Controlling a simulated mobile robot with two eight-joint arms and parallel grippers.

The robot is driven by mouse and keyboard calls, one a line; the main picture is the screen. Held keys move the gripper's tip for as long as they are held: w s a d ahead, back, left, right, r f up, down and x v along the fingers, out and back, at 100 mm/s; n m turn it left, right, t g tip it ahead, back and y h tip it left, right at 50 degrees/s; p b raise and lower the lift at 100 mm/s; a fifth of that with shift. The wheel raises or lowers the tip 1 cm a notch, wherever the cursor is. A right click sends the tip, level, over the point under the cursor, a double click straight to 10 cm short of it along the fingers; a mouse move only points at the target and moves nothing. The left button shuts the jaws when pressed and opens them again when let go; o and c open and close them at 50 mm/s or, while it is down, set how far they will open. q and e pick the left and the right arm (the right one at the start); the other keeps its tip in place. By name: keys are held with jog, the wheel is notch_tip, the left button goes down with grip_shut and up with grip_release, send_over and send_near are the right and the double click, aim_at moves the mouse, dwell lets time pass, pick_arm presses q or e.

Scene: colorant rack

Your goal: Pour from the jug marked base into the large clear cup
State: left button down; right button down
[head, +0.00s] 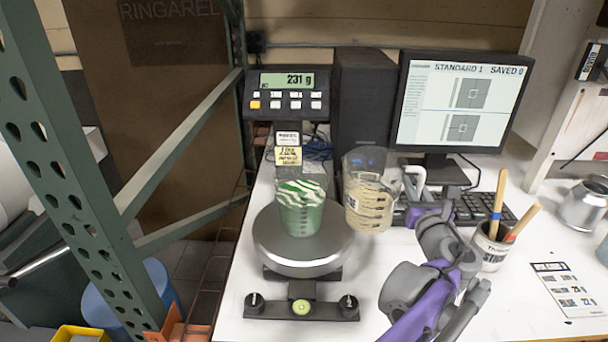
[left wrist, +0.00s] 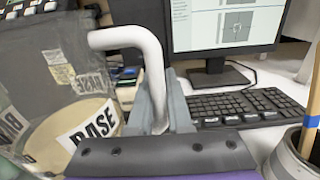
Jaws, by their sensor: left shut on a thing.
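The large clear cup (head: 300,216) stands upright on the round scale pan (head: 270,246). It holds green content with white streaks on top. The jug marked base (head: 366,196) is just right of the cup, apart from it, and looks close to upright. It is clear, with cream-coloured content. Its BASE labels show in the left wrist view (left wrist: 95,123). My left gripper (head: 418,192) is shut on the jug's pale bent handle, right of the jug body. The grey fingers (left wrist: 163,112) clasp the handle in the left wrist view. My right gripper is not in view.
The scale display (head: 287,81) reads 231 g. A monitor (head: 465,100) and keyboard (head: 470,210) stand behind my gripper. A pot of brushes (head: 490,248) and a metal vessel (head: 584,205) are to the right. A green perforated post (head: 75,170) rises at left.

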pick_arm(q)
jog(key=shift+r, duration=0.1)
dwell(0.3)
jog(key=a+r+n+p, duration=0.2)
jog(key=a+r+n, duration=0.1)
jog(key=r, duration=0.5)
jog(key=a+r+n+p, duration=0.3)
jog(key=r+n, duration=0.3)
jog(key=r, duration=0.2)
jog(key=shift+r+p, duration=0.2)
jog(key=shift+p, duration=0.1)
jog(key=shift+s+a, duration=0.1)
jog(key=shift+a+n, duration=0.1)
jog(key=shift+n, duration=0.2)
jog(key=shift+r, duration=0.1)
dwell(0.4)
